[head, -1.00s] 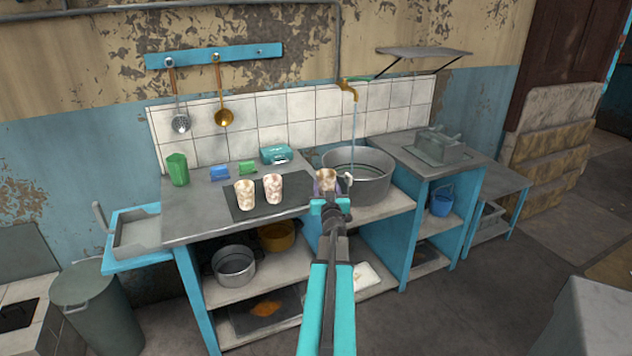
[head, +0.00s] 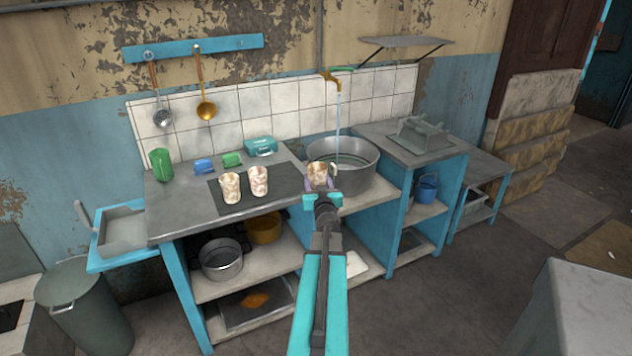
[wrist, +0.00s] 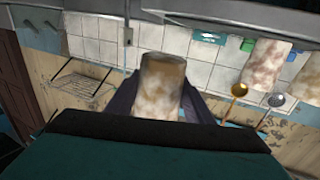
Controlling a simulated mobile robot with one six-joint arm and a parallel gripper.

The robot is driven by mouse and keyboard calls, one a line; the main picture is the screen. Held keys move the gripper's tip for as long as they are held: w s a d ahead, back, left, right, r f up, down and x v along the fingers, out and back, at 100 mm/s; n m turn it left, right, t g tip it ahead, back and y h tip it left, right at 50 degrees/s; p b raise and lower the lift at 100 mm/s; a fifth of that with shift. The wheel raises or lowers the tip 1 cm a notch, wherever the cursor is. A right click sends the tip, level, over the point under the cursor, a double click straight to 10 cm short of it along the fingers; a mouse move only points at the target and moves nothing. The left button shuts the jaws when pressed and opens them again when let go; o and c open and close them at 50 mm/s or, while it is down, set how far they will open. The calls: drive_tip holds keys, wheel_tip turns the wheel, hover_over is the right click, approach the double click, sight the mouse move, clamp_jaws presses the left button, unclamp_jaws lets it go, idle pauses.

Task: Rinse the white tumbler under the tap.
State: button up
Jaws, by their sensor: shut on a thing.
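My gripper (head: 320,190) is shut on a white tumbler (head: 317,173) with brown patches. It holds the tumbler at the front left of the round metal basin (head: 372,178). A pale curved piece shows at the tumbler's right side. The tumbler also shows between the dark fingers in the wrist view (wrist: 160,90). The brass tap (head: 331,78) is on the wall behind the basin. A thin stream of water (head: 338,115) falls from it into the basin, behind and to the right of the tumbler. The tumbler is apart from the stream.
Two similar blotched tumblers (head: 229,187) (head: 259,181) stand on a dark mat (head: 284,182) left of my gripper. A green cup (head: 161,165), blue and green items and a teal box (head: 261,147) stand behind. A dish rack (head: 425,138) is right of the basin.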

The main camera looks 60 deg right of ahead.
drive_tip(key=w+a+r+n+t+y, duration=0.2)
drive_tip(key=w+a+n+t+y, duration=0.4)
drive_tip(key=w+a, duration=0.9)
drive_tip(key=w+a+r+n+t+y, duration=0.15)
drive_tip(key=w+a+n+y, duration=0.25)
drive_tip(key=w+a+y, duration=1.05)
drive_tip(key=s+a+f+n+g+y, duration=0.2)
drive_tip(key=a+n, duration=0.4)
drive_tip(key=a, duration=1.6)
drive_tip(key=s+a+f+n+g+y, duration=0.1)
drive_tip(key=a+n+g+y, duration=0.4)
drive_tip(key=a, duration=1.8)
drive_tip(key=shift+s+a+f+n+y, duration=0.3)
drive_tip(key=shift+f+n+y, duration=0.3)
drive_tip(key=shift+y, duration=0.55)
drive_tip(key=shift+s+d, duration=0.1)
